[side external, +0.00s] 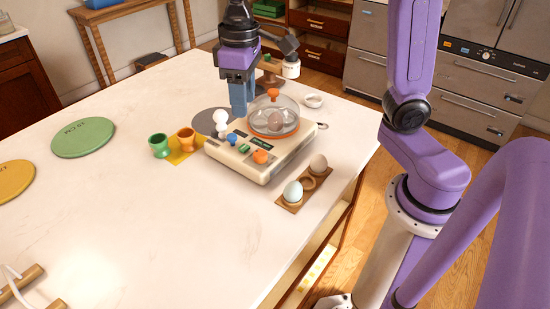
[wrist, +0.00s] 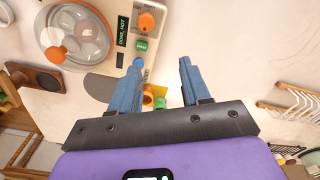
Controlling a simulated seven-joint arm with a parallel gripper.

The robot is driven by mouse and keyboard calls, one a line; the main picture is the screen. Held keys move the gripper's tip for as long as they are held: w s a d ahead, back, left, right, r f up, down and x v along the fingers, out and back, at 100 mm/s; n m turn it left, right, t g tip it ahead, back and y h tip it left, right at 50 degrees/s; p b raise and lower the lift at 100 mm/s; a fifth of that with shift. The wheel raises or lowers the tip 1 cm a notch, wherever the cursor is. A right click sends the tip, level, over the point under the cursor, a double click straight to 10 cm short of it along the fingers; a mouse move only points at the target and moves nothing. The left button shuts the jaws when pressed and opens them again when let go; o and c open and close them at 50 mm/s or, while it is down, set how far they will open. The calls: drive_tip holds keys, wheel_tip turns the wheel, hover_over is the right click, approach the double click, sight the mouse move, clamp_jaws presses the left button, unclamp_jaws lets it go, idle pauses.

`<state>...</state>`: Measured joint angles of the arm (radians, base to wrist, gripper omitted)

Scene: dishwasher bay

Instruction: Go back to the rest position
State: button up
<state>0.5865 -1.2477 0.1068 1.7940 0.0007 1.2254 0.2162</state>
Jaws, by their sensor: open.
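My gripper (side external: 239,112) has blue fingers pointing down, above the far left side of the cream egg cooker (side external: 238,165). In the wrist view my gripper (wrist: 161,64) is open, with the fingers apart and nothing held between them. The cooker also shows in the wrist view (wrist: 125,12), with its clear lid (wrist: 84,30) at the upper left. In the side view the clear lid (side external: 284,108), with an orange knob, is on the cooker. A rounded brownish shape, likely an egg, shows under it. A white rounded object (side external: 221,118) stands at the cooker's left corner.
A wooden holder (side external: 308,184) has a pale egg (side external: 293,192) and a tan egg (side external: 318,164). A green disc (side external: 83,138) lies left. The middle foreground of the counter is clear.

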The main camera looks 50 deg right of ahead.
drive_tip(key=s+d+f+n, duration=0.3)
drive_tip(key=s, duration=0.7)
drive_tip(key=s+d+f+n, duration=0.4)
drive_tip(key=s, duration=0.6)
drive_tip(key=shift+s+f+n, duration=0.2)
drive_tip(key=shift+f+n, duration=0.1)
